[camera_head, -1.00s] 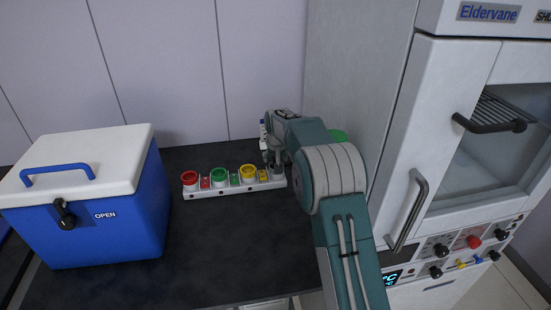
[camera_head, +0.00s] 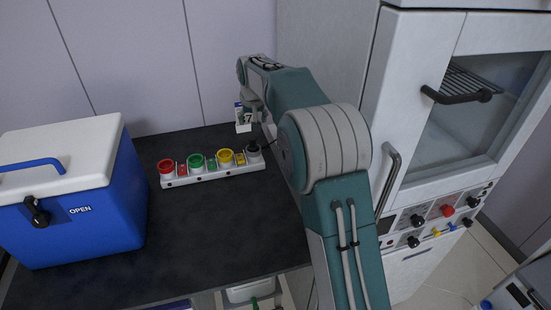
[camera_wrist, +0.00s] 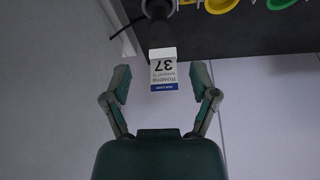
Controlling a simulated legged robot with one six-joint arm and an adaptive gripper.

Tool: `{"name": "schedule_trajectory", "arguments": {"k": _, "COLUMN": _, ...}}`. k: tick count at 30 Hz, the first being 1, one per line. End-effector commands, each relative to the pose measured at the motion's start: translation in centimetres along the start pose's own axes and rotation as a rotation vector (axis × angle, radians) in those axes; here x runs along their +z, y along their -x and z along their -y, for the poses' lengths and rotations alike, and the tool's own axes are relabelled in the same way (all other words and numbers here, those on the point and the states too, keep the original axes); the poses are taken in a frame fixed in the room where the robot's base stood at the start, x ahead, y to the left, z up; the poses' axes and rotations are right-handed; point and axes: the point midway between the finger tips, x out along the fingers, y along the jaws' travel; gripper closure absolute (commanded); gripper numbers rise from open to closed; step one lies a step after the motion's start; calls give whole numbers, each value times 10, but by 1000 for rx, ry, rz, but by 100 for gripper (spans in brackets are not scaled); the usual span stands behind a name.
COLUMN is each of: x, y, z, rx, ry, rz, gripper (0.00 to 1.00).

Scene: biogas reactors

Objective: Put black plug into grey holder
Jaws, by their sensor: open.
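The grey holder (camera_head: 255,158) is the right end place of a white strip on the dark counter. A dark piece that looks like the black plug (camera_head: 254,147) stands in it; how deep it sits I cannot tell. In the wrist view the plug (camera_wrist: 157,9) shows at the top edge with a black cable to its left. My gripper (camera_head: 253,107) is behind and above the holder. In the wrist view my gripper (camera_wrist: 161,82) is open, its fingers apart and empty, clear of the plug.
A white-and-blue box marked 37 (camera_wrist: 163,70) lies beyond my fingertips. Red (camera_head: 167,167), green (camera_head: 196,162) and yellow (camera_head: 226,157) holders share the strip. A blue cooler (camera_head: 85,205) stands left, a white cabinet (camera_head: 400,120) right. The front counter is clear.

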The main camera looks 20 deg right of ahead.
Motion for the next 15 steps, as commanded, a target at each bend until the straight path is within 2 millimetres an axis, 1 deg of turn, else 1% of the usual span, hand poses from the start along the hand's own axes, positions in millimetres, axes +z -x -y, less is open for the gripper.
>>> {"name": "schedule_trajectory", "arguments": {"k": 2, "x": 2, "y": 5, "z": 0, "rx": -1, "ry": 1, "rz": -3, "gripper": 24}}
{"name": "schedule_trajectory", "arguments": {"k": 5, "x": 10, "y": 24, "z": -2, "rx": -2, "ry": 4, "rz": -9, "gripper": 24}}
{"name": "schedule_trajectory", "arguments": {"k": 9, "x": 33, "y": 62, "z": -6, "rx": -5, "ry": 10, "rz": -19, "gripper": 24}}
{"name": "schedule_trajectory", "arguments": {"k": 11, "x": 44, "y": 77, "z": -7, "rx": -7, "ry": 13, "rz": -23, "gripper": 24}}
{"name": "schedule_trajectory", "arguments": {"k": 15, "x": 73, "y": 110, "z": -11, "rx": -10, "ry": 22, "rz": -31, "gripper": 24}}
